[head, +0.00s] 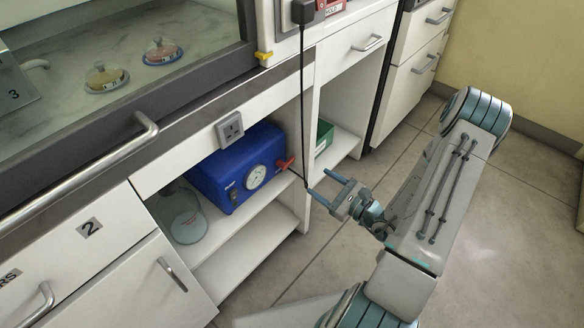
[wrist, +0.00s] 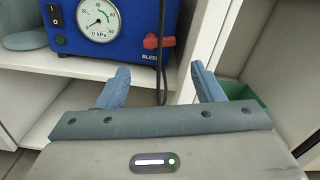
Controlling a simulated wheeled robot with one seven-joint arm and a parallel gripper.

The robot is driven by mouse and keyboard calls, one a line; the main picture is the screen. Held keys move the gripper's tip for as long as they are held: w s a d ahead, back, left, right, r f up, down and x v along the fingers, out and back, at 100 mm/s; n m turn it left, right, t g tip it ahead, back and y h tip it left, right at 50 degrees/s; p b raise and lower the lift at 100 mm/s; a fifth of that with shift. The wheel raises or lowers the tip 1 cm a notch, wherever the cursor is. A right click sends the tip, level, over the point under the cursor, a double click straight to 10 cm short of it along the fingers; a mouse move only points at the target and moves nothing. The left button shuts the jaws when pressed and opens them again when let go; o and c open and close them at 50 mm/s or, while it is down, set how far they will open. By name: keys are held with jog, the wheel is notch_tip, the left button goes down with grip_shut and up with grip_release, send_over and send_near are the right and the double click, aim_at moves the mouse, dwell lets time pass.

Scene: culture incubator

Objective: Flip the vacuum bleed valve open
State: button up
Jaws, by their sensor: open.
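The red bleed valve lever (head: 285,163) sticks out from the right of the front of the blue vacuum pump (head: 237,165), which sits on the open shelf. In the wrist view the red valve (wrist: 158,42) is above a "BLEED" label, and the pump's gauge (wrist: 97,18) reads about 0 kPa. My gripper (head: 323,186) is open and empty, to the right of the valve and apart from it. In the wrist view its two blue fingers (wrist: 158,85) point toward the pump, with the valve beyond them and between them.
A black cable (head: 303,100) hangs in front of the shelf near the valve. A shelf divider (head: 309,120) stands right of the pump. A glass flask (head: 186,217) is left of the pump. A green box (head: 324,137) is in the right-hand bay. The floor in front is clear.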

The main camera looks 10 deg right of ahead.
aim_at(290, 163)
jog(key=b+x, duration=0.2)
jog(key=x, duration=1)
jog(key=shift+b, duration=0.4)
jog(key=c, duration=0.7)
jog(key=shift+r, duration=0.1)
